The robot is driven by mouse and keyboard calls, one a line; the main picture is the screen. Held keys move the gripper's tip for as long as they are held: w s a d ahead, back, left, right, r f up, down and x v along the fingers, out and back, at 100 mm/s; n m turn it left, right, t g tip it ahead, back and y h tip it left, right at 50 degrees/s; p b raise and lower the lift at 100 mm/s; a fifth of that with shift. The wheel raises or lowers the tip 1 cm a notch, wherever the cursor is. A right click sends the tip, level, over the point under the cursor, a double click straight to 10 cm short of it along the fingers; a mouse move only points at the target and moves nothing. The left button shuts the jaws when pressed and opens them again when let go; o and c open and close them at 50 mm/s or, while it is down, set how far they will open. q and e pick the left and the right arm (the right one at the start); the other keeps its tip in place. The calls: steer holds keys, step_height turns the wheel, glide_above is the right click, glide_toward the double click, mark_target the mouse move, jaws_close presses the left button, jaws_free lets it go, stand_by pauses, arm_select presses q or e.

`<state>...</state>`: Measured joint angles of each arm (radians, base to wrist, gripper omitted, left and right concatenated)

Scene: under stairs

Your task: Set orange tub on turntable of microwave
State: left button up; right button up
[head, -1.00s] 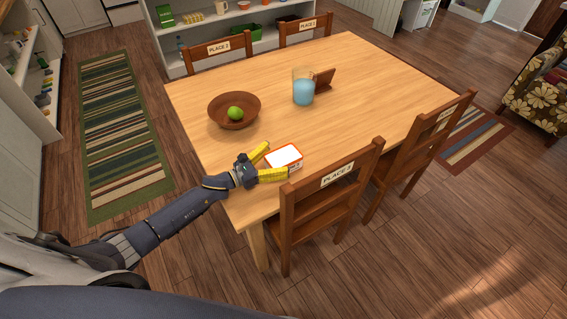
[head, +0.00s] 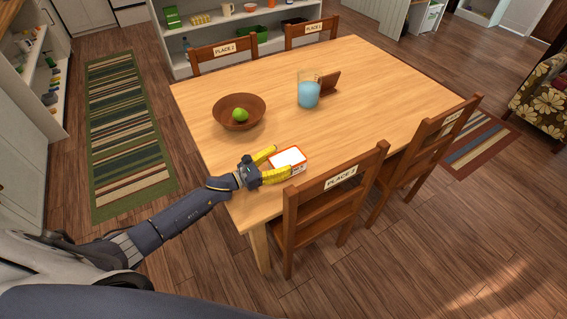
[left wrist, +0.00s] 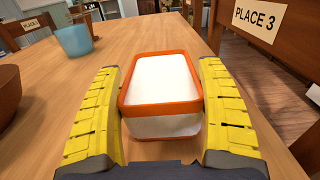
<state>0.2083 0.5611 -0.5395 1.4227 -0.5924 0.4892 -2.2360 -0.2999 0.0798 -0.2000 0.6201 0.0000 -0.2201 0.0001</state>
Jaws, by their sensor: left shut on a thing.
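The orange tub (head: 289,158) is a small see-through box with an orange rim and a white top. It is at the near edge of the wooden table, and its base looks to be on or just above the wood. My left gripper (head: 271,163) has its yellow fingers closed on the tub's two sides. In the left wrist view the tub (left wrist: 160,92) sits upright between the fingers (left wrist: 160,115). My right gripper is not in view. No microwave or turntable shows.
On the table (head: 375,85) are a brown bowl (head: 225,117) with a green fruit (head: 240,115), a blue-filled jug (head: 308,95) and a small brown stand (head: 329,83). Several chairs, including one marked PLACE 3 (head: 340,178), surround the table. A striped rug (head: 125,130) lies left.

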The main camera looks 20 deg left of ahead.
arm_select(q)
steer(key=shift+r, duration=0.2)
step_height(320, 180, up, 19)
steer(key=shift+r, duration=0.2)
stand_by(1.3)
steer(key=shift+r, duration=0.15)
steer(key=s+d+f+n+t+y, duration=0.1)
steer(key=s+d+y, duration=0.1)
steer(key=s+d, duration=0.1)
steer(key=s+d+f+n+t+y, duration=0.1)
steer(key=s+d+n+y, duration=0.1)
steer(key=s+d, duration=0.2)
steer(key=s+d+f+n+t+y, duration=0.1)
steer(key=s+d+n+y, duration=0.1)
steer(key=s+d, duration=0.2)
steer(key=shift+d+f+t, duration=0.15)
steer(key=shift+d+t, duration=0.05)
steer(key=shift+d, duration=0.45)
steer(key=shift+d+f+t, duration=0.15)
steer(key=shift+d+t, duration=0.05)
steer(key=shift+d, duration=0.45)
steer(key=s+r+n+y, duration=0.1)
steer(key=s+n+y, duration=0.2)
steer(key=s+y, duration=0.3)
steer(key=shift+s+r+t, duration=0.4)
steer(key=shift+s, duration=0.05)
